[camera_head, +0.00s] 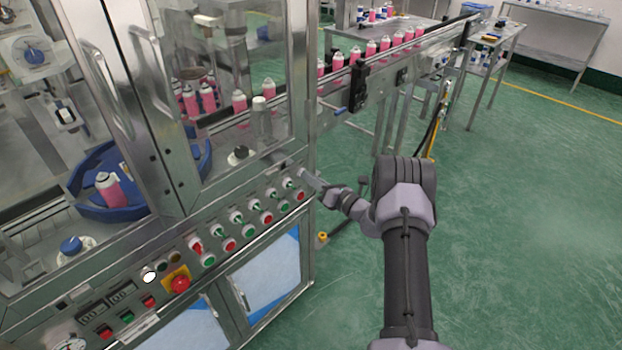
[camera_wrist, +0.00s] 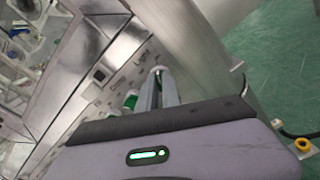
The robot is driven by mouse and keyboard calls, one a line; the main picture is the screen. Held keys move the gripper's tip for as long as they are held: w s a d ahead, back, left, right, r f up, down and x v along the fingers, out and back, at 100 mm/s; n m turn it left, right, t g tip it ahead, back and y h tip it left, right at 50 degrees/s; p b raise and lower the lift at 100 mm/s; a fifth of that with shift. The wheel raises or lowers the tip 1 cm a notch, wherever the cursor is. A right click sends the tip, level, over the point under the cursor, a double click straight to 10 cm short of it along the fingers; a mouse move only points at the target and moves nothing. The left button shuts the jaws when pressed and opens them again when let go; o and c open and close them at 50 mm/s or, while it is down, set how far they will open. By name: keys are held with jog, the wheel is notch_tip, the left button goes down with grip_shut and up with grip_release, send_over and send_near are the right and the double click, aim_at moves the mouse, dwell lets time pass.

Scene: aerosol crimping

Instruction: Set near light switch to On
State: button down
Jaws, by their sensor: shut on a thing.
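The near light switch sits at the right end of the machine's control panel (camera_head: 222,243). My gripper (camera_head: 303,174) reaches it from the right and is shut on it, the fingers covering most of the knob. In the wrist view, my gripper's fingers (camera_wrist: 158,74) meet the panel just beside a printed "Light" label (camera_wrist: 143,54). The knob between the fingertips is mostly hidden, so I cannot tell its position.
A row of green selector knobs (camera_head: 253,204) and red and green buttons (camera_head: 267,218) runs left along the panel, close to my fingers. A red emergency stop (camera_head: 180,283) is lower left. A conveyor (camera_head: 400,58) with pink cans extends behind. Green floor is clear at right.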

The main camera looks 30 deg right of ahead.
dwell(0.3)
jog(key=c, duration=1.5)
grip_release()
jog(key=shift+c, duration=0.2)
jog(key=p+v, duration=0.4)
jog(key=v, duration=1.3)
jog(key=shift+s, duration=0.25)
jog(key=shift+r, duration=0.1)
